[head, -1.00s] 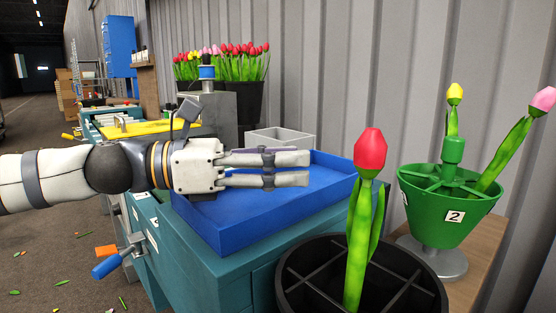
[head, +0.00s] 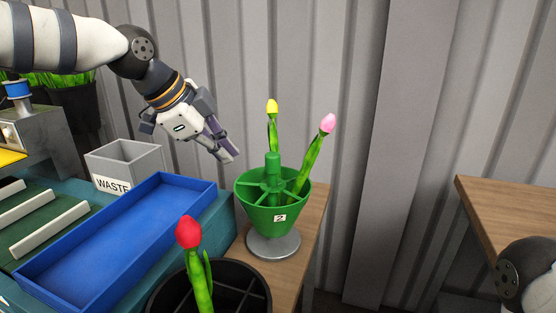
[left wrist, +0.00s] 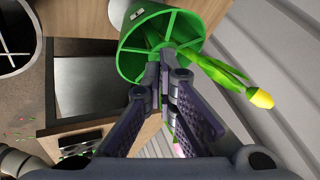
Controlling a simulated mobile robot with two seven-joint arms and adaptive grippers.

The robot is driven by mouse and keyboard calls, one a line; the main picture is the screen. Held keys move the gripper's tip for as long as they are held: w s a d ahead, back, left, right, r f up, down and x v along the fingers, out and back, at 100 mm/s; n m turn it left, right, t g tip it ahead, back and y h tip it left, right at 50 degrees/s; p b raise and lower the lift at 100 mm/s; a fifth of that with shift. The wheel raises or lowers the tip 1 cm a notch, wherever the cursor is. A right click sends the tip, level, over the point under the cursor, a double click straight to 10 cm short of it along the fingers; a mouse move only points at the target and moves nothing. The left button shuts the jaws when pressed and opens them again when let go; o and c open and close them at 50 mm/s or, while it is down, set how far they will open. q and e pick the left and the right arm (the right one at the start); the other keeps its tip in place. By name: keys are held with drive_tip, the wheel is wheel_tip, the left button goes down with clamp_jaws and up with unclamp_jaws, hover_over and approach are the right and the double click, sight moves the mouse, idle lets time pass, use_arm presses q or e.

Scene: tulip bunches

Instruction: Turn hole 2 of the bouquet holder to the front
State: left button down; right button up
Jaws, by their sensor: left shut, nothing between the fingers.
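The green bouquet holder (head: 264,215) stands on a round grey base on a wooden surface. Its label "2" (head: 280,218) faces toward the head camera, slightly right of the holder's middle. A yellow tulip (head: 272,107) and a pink tulip (head: 327,124) stand in it, the pink one leaning right. My left gripper (head: 230,158) is shut and empty, pointing down, just above and left of the holder's rim. In the left wrist view the holder (left wrist: 130,62) lies beyond the fingertips; contact cannot be told. My right gripper is not in view.
A black divided bucket (head: 240,275) with a red tulip (head: 188,232) stands in front of the holder. A blue tray (head: 60,262) and a grey waste bin (head: 150,165) are at left. The corrugated wall is close behind the holder. A wooden table (head: 500,205) is at right.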

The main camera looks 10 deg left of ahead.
sight(247, 183)
use_arm(q)
drive_tip(key=x, duration=0.4)
drive_tip(key=b+x, duration=0.1)
drive_tip(key=x, duration=0.4)
drive_tip(key=shift+a+f, duration=0.1)
drive_tip(key=shift+f, duration=0.4)
drive_tip(key=shift+w+f, duration=0.15)
drive_tip(key=shift+f, duration=0.1)
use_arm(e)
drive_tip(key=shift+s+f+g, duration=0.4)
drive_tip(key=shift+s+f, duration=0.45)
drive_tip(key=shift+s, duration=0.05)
use_arm(q)
drive_tip(key=shift+w+m+g+h+b, duration=0.35)
drive_tip(key=shift+m+b, duration=0.25)
drive_tip(key=shift+m, duration=0.3)
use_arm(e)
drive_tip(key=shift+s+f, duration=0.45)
use_arm(q)
drive_tip(key=shift+w+a, duration=0.15)
drive_tip(key=shift+w, duration=0.45)
drive_tip(key=shift+w+a, duration=0.15)
drive_tip(key=shift+w, duration=0.4)
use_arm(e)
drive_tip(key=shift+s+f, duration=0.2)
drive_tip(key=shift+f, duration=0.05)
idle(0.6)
